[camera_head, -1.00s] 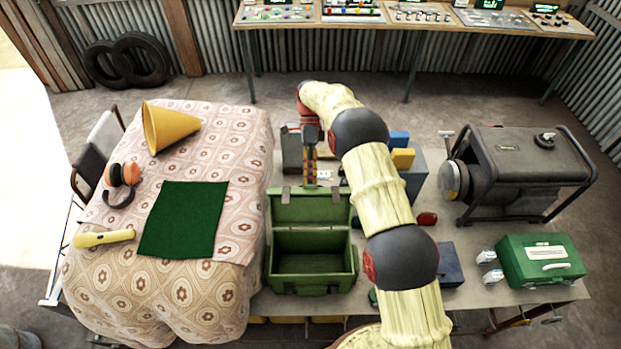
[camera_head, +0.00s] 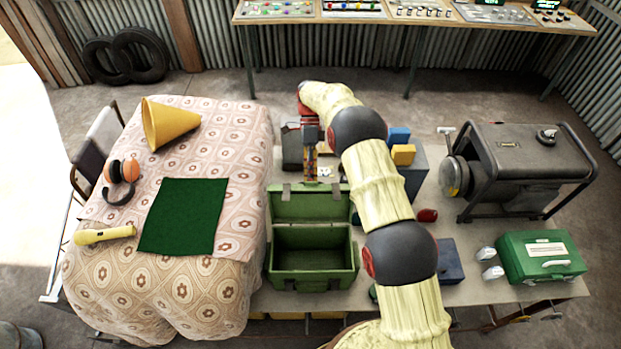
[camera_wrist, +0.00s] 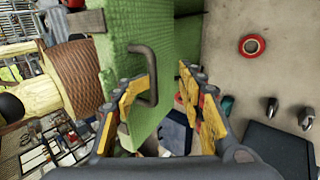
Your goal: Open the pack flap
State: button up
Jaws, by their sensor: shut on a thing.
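The green pack (camera_head: 312,283) stands on the grey table, its hollow open toward me. Its flap (camera_head: 310,204) is raised at the back edge, leaning away from the opening. My gripper (camera_head: 310,178) is at the flap's top edge, coming from behind it. A dark handle (camera_wrist: 150,75) on the flap is beside the left finger. The exact contact is partly hidden.
A cloth-covered bed (camera_head: 225,140) is close on the left, with a yellow cone (camera_head: 167,124) on it. Blue and yellow blocks (camera_head: 402,154), a red tape roll (camera_wrist: 252,45) and a green case (camera_head: 541,257) are to the right. My arm covers part of the table.

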jog(key=v, duration=0.7)
jog(key=shift+w+r, duration=0.15)
dwell(0.3)
jog(key=s+d+r+n+t+b, duration=0.3)
jog(key=d+r+n+t+b, duration=0.15)
jog(key=r+b, duration=0.4)
jog(key=s+d+r+n+t+b, duration=0.1)
jog(key=s+d+r+n+b, duration=0.2)
jog(key=s, duration=0.3)
jog(key=s+d+r+n+t+b, duration=0.2)
jog(key=s, duration=0.4)
jog(key=s+d+f+n+t+b, duration=0.3)
jog(key=s+f+n+b, duration=0.1)
jog(key=s, duration=0.7)
jog(key=s+d+f+n+t+b, duration=0.3)
jog(key=s+f+n+b, duration=0.2)
jog(key=s+f, duration=0.4)
jog(key=s+b, duration=0.1)
jog(key=s, duration=0.2)
jog(key=shift+d+b, duration=0.2)
jog(key=shift+b, duration=0.2)
